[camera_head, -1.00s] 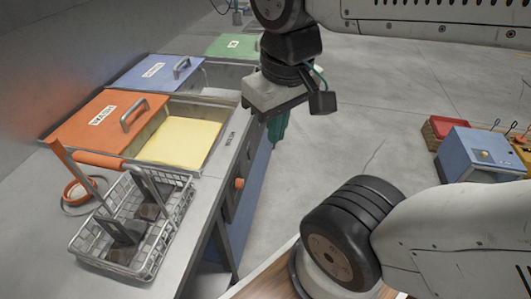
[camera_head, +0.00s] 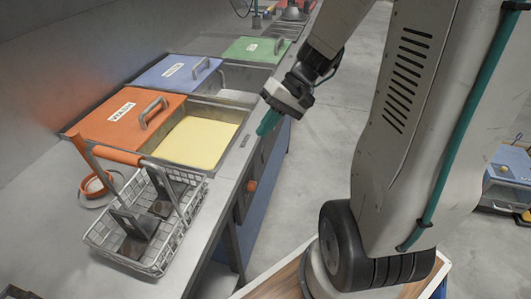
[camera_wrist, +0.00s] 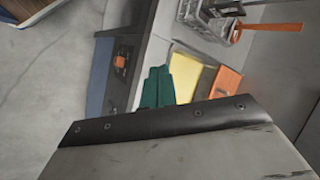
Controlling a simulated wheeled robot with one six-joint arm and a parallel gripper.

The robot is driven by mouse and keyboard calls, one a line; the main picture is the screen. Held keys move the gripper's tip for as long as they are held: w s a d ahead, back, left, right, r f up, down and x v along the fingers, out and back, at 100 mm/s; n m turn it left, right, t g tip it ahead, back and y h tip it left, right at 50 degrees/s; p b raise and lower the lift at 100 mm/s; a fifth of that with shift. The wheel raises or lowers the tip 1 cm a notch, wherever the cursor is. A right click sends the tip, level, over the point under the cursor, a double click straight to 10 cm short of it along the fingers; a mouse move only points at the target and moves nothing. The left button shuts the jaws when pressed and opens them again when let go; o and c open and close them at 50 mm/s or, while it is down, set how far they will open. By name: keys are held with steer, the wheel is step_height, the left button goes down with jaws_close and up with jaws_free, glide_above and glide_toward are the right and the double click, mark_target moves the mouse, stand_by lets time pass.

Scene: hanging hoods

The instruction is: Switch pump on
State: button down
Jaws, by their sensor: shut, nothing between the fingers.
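An orange knob (camera_head: 252,186) sits on a dark panel on the bench's front face, below the yellow bath. It also shows in the wrist view (camera_wrist: 119,61). No label reading "pump" is legible, so I cannot tell whether this knob is the pump switch. My gripper (camera_head: 268,122) has teal fingers that are shut and empty. In the head view it appears above and to the right of the knob, near the bench's front edge, pointing down and left. In the wrist view the closed fingers (camera_wrist: 157,87) appear to the right of the knob.
The bench (camera_head: 208,225) carries an open yellow bath (camera_head: 195,143), an orange lid (camera_head: 125,115), a blue lid (camera_head: 170,72) and a green lid (camera_head: 250,48). A wire basket (camera_head: 150,225) with an orange handle stands at its near end.

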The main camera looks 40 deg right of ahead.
steer(key=w+d+f+m+t, duration=0.2)
steer(key=d+f+m+t, duration=0.5)
steer(key=d+f, duration=1.2)
step_height(320, 180, down, 3)
steer(key=shift+r+h, duration=0.15)
steer(key=shift+h, duration=0.25)
steer(key=shift+w, duration=0.1)
glide_toward(264, 157)
steer(key=d+f+x, duration=0.1)
steer(key=x, duration=0.6)
steer(key=shift+s+a+f, duration=0.15)
steer(key=shift+s+f, duration=0.05)
steer(key=shift+f, duration=0.15)
